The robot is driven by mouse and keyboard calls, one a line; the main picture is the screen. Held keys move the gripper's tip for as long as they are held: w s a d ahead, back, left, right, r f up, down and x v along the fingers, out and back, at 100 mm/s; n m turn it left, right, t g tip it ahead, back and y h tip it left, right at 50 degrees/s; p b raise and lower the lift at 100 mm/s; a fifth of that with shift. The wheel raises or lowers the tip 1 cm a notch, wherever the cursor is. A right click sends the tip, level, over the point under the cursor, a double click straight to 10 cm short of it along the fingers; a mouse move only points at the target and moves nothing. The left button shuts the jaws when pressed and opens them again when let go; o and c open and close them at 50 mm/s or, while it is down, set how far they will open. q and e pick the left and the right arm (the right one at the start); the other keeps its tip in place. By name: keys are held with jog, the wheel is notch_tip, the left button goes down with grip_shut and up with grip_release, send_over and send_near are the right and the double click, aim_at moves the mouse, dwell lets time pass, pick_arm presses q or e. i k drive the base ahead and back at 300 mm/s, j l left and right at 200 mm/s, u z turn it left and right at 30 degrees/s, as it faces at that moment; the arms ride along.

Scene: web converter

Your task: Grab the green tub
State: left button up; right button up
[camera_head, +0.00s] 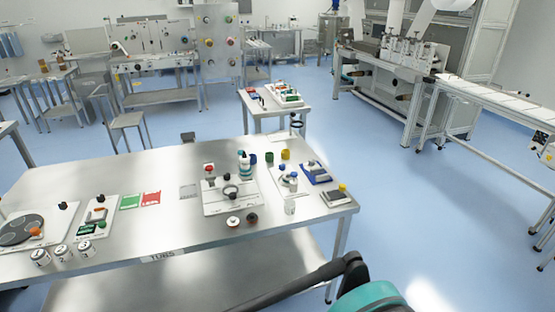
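A small dark green tub (269,157) stands upright towards the back of the large steel table (120,236), right of the middle. A teal round item (253,158) is just left of it, and a yellow-topped item (285,155) is just right of it.
A white board (215,207) with fittings, a blue device (315,173), a scale-like device (334,197) and several metal tins (62,252) share the table. A smaller table (262,114) stands behind. The blue floor (420,210) on the right is largely clear.

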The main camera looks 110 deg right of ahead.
aim_at(269, 157)
jog(key=k+j+z, duration=0.1)
jog(key=z, duration=3.4)
